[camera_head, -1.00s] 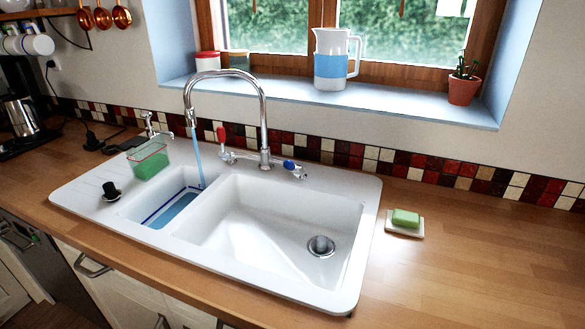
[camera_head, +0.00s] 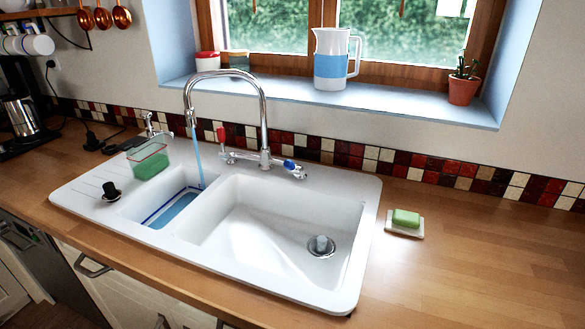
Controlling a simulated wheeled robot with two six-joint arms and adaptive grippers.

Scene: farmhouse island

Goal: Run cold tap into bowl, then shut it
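The chrome tap (camera_head: 265,110) arches over the white double sink with its spout above the small left bowl (camera_head: 128,208). A thin blue stream of water (camera_head: 198,160) falls from the spout into this bowl. Blue water (camera_head: 176,209) covers part of its floor, and a dark blue line runs along the bowl's inside wall. The tap has a blue-marked handle (camera_head: 289,165) on the right and a red-marked handle (camera_head: 221,135) on the left. The large right bowl (camera_head: 262,225) holds no visible water. Neither of my grippers is in view.
A green-filled clear caddy (camera_head: 149,163) and a black plug-like knob (camera_head: 111,191) stand on the sink's left side. Green soap (camera_head: 405,218) lies on a dish right of the sink. A jug (camera_head: 332,62) and potted cactus (camera_head: 463,88) stand on the sill. The right counter is mostly clear.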

